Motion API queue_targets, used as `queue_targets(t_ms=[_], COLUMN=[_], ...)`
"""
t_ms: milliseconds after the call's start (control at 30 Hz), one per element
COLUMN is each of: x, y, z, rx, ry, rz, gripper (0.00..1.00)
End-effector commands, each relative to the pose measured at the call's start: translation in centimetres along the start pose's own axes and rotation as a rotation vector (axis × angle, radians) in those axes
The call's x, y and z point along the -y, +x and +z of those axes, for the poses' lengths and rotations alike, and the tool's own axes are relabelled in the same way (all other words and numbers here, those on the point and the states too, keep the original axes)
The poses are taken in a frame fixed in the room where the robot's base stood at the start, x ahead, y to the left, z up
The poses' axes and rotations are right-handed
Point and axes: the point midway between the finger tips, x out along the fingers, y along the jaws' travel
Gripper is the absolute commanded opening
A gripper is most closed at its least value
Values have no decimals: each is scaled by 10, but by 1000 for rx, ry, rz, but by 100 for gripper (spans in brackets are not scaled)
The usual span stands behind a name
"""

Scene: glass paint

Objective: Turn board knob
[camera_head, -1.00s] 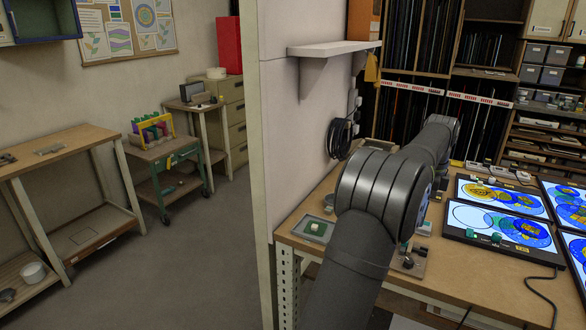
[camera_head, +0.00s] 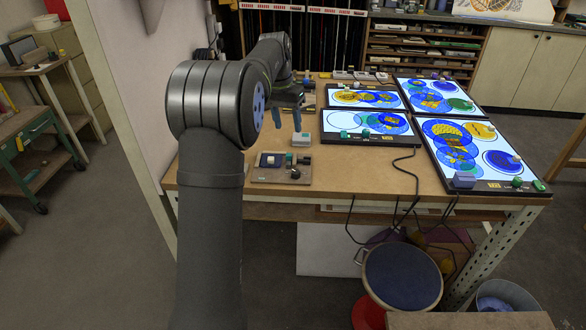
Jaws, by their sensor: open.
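My gripper (camera_head: 286,121) is in the middle of the camera view, with two blue fingers spread apart and nothing visible between them. It hangs above the left part of the wooden worktable (camera_head: 345,178). A small tan board (camera_head: 264,179) lies near the table's front left edge, in front of and below the gripper. A dark knob-like part (camera_head: 295,173) sits at the board's right side. A dark blue square (camera_head: 270,160) with a pale block is at its left. The gripper appears apart from the board. The knob's setting is too small to tell.
A white-and-green block (camera_head: 301,139) stands just behind the board. Several lit light panels (camera_head: 366,137) with blue and yellow glass circles fill the table's middle and right. Cables hang over the front edge. A round-topped stool (camera_head: 402,276) stands below the front.

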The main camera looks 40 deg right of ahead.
Motion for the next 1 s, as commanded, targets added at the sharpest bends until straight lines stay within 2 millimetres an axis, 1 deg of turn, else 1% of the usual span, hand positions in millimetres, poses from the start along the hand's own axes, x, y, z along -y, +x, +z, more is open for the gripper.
queue_targets(t_ms=[100, 367, 700, 800, 900, 1000], x=[5, 16, 28, 32, 35, 37], y=[2, 5, 7, 8, 8, 8], z=[4, 13, 23, 27, 29, 30], rx=[-13, -23, 21, 47, 72, 94], ry=[-259, -848, -1619, -1832, -2007, -2132], rz=[28, 100, 211, 244, 270, 288], gripper=[49, 49, 49, 49, 49, 49])
